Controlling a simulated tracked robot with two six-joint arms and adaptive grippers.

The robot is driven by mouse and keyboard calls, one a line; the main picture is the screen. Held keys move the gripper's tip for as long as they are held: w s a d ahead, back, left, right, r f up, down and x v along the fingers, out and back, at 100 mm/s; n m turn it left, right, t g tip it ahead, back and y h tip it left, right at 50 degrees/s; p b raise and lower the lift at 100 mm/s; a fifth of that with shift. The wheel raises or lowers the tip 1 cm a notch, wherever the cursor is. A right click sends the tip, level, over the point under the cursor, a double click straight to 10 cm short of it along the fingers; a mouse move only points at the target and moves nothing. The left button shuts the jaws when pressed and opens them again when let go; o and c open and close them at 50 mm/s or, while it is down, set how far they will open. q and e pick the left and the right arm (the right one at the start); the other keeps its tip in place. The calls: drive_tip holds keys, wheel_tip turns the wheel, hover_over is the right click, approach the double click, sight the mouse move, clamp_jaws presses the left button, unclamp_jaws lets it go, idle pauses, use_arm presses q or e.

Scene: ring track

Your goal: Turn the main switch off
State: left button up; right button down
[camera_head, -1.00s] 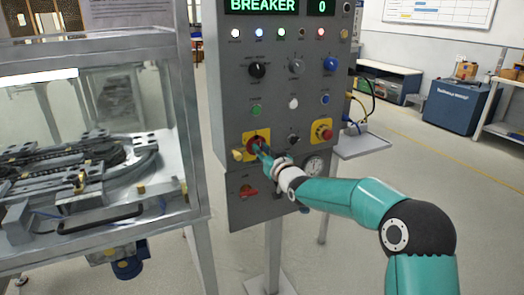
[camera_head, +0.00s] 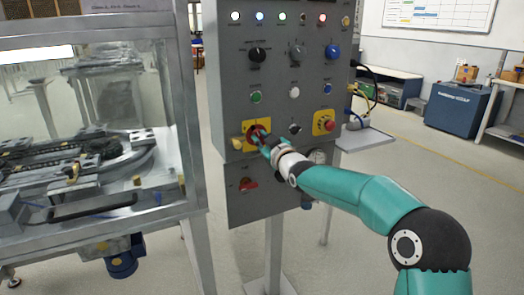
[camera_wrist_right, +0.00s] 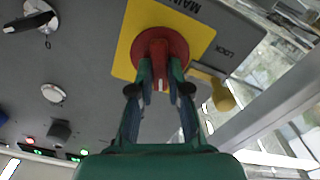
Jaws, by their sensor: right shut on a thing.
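The main switch (camera_head: 253,131) is a red rotary handle on a yellow plate, low on the left of the grey control panel. In the right wrist view the red switch (camera_wrist_right: 159,42) sits on its yellow plate (camera_wrist_right: 131,38), partly lettered "MAIN". My right gripper (camera_head: 263,142) is at the switch, and its fingers (camera_wrist_right: 161,77) are shut on either side of the red handle's raised grip. In the head view the gripper hides part of the handle. The handle's exact angle is hard to tell. My left gripper is in neither view.
A yellow lock-like piece (camera_head: 237,143) is just left of the switch plate. A red emergency button (camera_head: 325,122) is to the right, and a small red lever (camera_head: 248,184) is below. A glass-walled machine (camera_head: 100,130) stands left. Open floor lies at right.

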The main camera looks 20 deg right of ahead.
drive_tip(key=shift+a+f+n+b, duration=0.1)
drive_tip(key=shift+f+n+b, duration=0.1)
drive_tip(key=shift+n+b, duration=1.55)
drive_tip(key=shift+a+f+n+b, duration=0.15)
drive_tip(key=shift+n+b, duration=0.75)
drive_tip(key=shift+n, duration=1.7)
drive_tip(key=shift+a+f+n+b, duration=0.1)
drive_tip(key=shift+f+n+b, duration=0.1)
drive_tip(key=shift+n+b, duration=1.55)
drive_tip(key=shift+n+p, duration=0.35)
drive_tip(key=shift+n, duration=0.15)
drive_tip(key=c, duration=1.1)
unclamp_jaws()
drive_tip(key=shift+c, duration=0.2)
drive_tip(key=shift+d+r, duration=0.1)
drive_tip(key=shift+r, duration=0.05)
drive_tip(key=shift+s, duration=0.1)
drive_tip(key=shift+s, duration=5.9)
